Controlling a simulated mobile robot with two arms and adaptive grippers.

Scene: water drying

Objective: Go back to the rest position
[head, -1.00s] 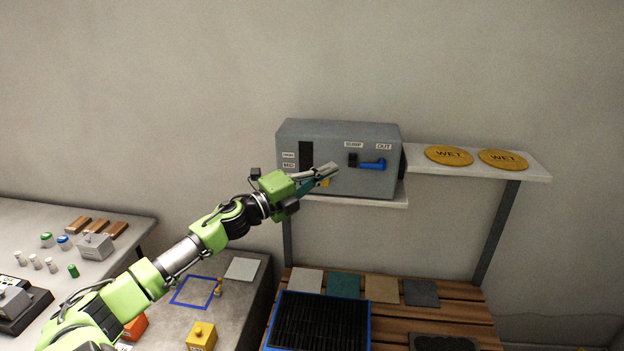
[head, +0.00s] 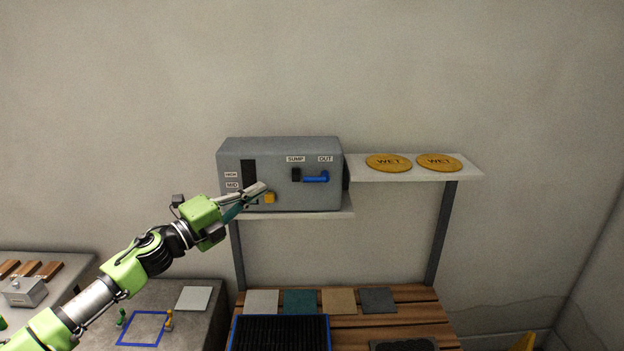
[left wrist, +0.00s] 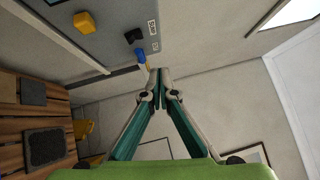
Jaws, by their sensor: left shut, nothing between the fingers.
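My left gripper (head: 258,190) is shut and empty. In the head view it shows in front of the lower left part of the grey box (head: 300,148), near the yellow knob (head: 270,198). In the left wrist view the shut fingertips (left wrist: 154,72) point toward the box (left wrist: 60,45); the yellow knob (left wrist: 84,22) is at the upper left. Whether the fingers touch the box cannot be told. The blue handle (head: 316,179) is at the right of the box front, beside a black switch (head: 296,174). My right gripper is in neither view.
The box stands on a wall shelf (head: 345,211), with two yellow WET discs (head: 388,163) on a higher shelf to its right. Below is a slatted wooden bench (head: 410,310) with tiles and a black tray with blue rim (head: 328,335). A grey table (head: 190,330) is left of it.

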